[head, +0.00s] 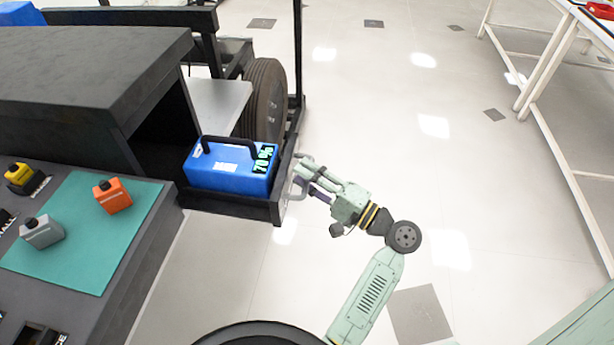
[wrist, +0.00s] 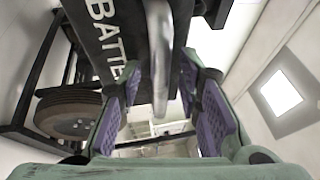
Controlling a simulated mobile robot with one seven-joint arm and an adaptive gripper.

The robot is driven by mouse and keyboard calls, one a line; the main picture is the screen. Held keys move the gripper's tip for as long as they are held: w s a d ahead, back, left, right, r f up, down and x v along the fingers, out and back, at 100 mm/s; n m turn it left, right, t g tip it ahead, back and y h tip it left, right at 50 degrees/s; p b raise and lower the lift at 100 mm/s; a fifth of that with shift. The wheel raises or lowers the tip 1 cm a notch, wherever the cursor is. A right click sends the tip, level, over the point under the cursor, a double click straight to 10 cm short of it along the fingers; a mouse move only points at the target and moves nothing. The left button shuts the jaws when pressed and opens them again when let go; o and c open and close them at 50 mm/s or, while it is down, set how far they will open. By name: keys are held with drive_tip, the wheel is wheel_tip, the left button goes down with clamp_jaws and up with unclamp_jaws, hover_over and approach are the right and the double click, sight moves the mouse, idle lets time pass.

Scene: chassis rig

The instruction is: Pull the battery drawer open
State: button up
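The battery drawer (head: 232,206) is a dark tray sticking out of the chassis in the head view. A blue battery (head: 228,177) with a black carry handle and a green "70%" readout sits in it. The drawer's pale curved handle (head: 294,189) is on its right-hand front. My gripper (head: 304,174) is at this handle. In the wrist view, the metal handle (wrist: 160,55) lies between the purple-padded fingers of my gripper (wrist: 160,112), with gaps on both sides. The fingers are open. The drawer front (wrist: 107,32) shows part of the word "BATTERY".
The dark chassis block (head: 80,75) stands on the left. A teal mat (head: 75,235) there carries an orange block (head: 112,196) and a grey block (head: 41,232). A wheel (head: 264,100) stands behind the drawer. Floor to the right is clear up to a white table frame (head: 545,70).

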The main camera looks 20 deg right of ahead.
drive_tip(key=v, duration=1.2)
drive_tip(key=shift+r, duration=0.1)
